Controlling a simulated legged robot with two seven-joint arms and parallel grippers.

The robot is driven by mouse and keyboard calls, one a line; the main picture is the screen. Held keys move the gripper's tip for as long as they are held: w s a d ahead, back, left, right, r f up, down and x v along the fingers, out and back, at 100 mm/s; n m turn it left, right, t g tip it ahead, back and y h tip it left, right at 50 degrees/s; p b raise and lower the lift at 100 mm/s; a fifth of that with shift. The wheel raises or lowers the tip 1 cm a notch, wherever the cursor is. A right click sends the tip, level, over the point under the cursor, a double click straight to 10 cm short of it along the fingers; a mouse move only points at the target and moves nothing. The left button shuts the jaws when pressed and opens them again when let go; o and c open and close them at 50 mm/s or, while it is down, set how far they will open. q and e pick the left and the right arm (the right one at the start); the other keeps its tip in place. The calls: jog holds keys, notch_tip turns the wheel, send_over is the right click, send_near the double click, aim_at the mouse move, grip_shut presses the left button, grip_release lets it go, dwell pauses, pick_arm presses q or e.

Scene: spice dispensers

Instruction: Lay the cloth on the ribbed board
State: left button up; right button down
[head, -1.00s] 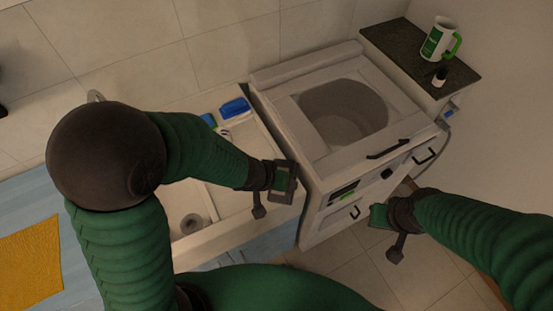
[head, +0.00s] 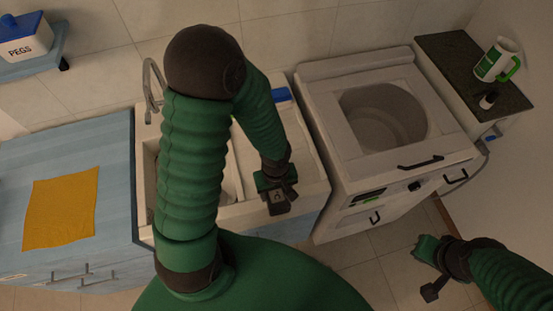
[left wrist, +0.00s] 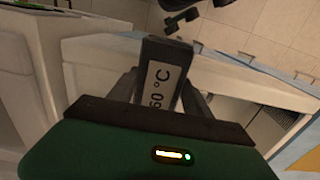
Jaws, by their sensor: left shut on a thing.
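The cloth (head: 60,208) is a flat orange-yellow sheet on the blue counter at the left of the head view. A corner of orange also shows at the lower right of the left wrist view (left wrist: 305,160). My left gripper (head: 278,196) is over the white top between sink and washing machine, well right of the cloth. It is shut on a grey block (left wrist: 163,85) marked "60 °C". My right gripper (head: 430,255) is low at the right, before the washing machine; its jaws are unclear. I cannot make out a ribbed board; my left arm hides part of the sink area.
The sink (head: 147,165) is partly behind my left arm. A top-loading washing machine (head: 330,130) stands right of it. A PEGS box (head: 28,42) sits on a shelf. The counter around the cloth is clear.

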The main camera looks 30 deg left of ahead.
pick_arm(q)
jog(key=w+a+p, duration=0.1)
jog(key=w+a, duration=0.1)
jog(key=w, duration=0.1)
jog(key=w+a+p, duration=0.1)
jog(key=w+a, duration=0.1)
jog(key=w, duration=0.1)
jog(key=w+a+p, duration=0.2)
jog(key=w, duration=0.2)
jog(key=shift+f, duration=0.4)
jog(key=f, duration=0.2)
jog(key=f+p, duration=0.1)
jog(key=shift+w+f, duration=0.25)
jog(key=shift+w+a+f, duration=0.1)
jog(key=o, duration=1.4)
jog(key=shift+o, duration=0.3)
